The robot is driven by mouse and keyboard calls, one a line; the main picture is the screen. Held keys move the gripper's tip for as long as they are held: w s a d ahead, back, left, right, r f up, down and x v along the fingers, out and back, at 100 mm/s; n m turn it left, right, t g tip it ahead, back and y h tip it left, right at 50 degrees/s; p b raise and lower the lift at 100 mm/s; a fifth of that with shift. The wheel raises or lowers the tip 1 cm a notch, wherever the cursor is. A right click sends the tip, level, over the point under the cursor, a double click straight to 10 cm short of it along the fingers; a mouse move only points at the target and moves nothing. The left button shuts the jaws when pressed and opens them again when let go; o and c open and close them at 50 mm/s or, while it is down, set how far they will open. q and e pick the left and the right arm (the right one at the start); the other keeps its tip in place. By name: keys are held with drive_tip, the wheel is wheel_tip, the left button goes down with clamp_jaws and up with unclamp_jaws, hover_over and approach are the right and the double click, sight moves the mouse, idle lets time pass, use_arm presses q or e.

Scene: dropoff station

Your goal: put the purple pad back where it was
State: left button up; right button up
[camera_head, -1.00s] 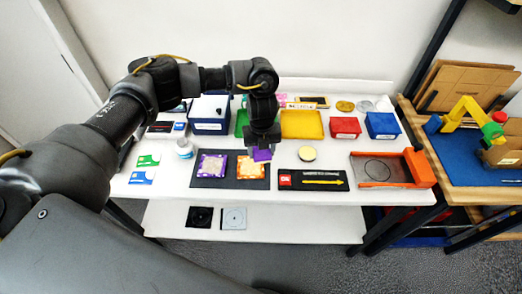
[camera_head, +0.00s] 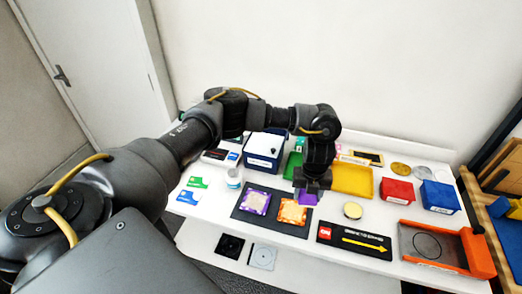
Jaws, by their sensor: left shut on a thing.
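My left gripper (camera_head: 311,187) points down above the white table (camera_head: 378,212), and it is shut on the purple pad (camera_head: 308,199). The pad is partly hidden by the fingers. It shows just behind the orange-edged packet (camera_head: 292,211), near the back right part of the dark mat (camera_head: 272,222). I cannot tell whether the pad touches anything below it. A purple-edged packet (camera_head: 256,202) lies on the mat to the left. My right gripper is not in view.
Behind the gripper are a yellow tray (camera_head: 352,180) and a green tray (camera_head: 292,165). A blue box with a white lid (camera_head: 264,152) stands to the left. A round tan disc (camera_head: 353,210), a black arrow sign (camera_head: 352,241) and an orange-ended holder (camera_head: 478,252) lie to the right.

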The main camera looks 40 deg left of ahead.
use_arm(q)
drive_tip(key=s+a+p, duration=0.1)
drive_tip(key=s+a, duration=0.7)
drive_tip(key=a, duration=0.6)
drive_tip(key=s+a+r+m, duration=0.1)
drive_tip(key=s+r+m, duration=0.15)
drive_tip(key=s, duration=0.55)
drive_tip(key=s+a+r+m, duration=0.2)
drive_tip(key=s+m, duration=0.2)
drive_tip(key=s, duration=0.4)
drive_tip(key=b, duration=0.4)
hover_over(217, 203)
drive_tip(key=f, duration=0.9)
drive_tip(key=shift+s+d+f, duration=0.15)
drive_tip(key=shift+d+f, duration=0.05)
drive_tip(key=shift+f, duration=0.2)
drive_tip(key=shift+a+f, duration=0.15)
drive_tip(key=shift+f, duration=0.75)
drive_tip(key=shift+a+f, duration=0.1)
drive_tip(key=shift+f, duration=0.8)
